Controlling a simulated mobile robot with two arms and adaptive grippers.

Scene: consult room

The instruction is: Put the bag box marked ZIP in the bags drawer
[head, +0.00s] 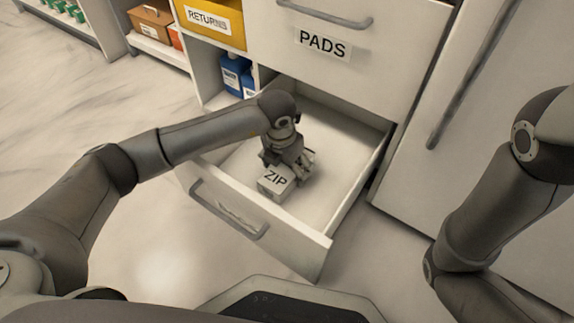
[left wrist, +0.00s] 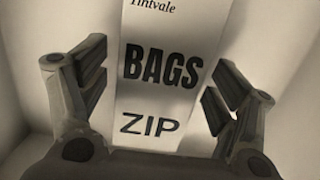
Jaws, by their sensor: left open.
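The white bag box marked ZIP (head: 276,181) is inside the open drawer (head: 334,183), near its front panel. In the left wrist view the box (left wrist: 160,95) shows the words BAGS and ZIP and lies between my fingers. My left gripper (head: 290,165) is down in the drawer at the box, with its fingers open on either side of it. A gap shows between the box and the fingers (left wrist: 163,85) in the left wrist view. The label on the drawer front is too blurred to read. My right gripper is out of the picture.
A closed drawer marked PADS (head: 323,44) is above the open one. A yellow bin marked RETURNS (head: 210,20) and blue bottles (head: 236,75) stand on shelves to the left. A tall door with a long handle (head: 480,70) is at the right. The drawer floor around the box is bare.

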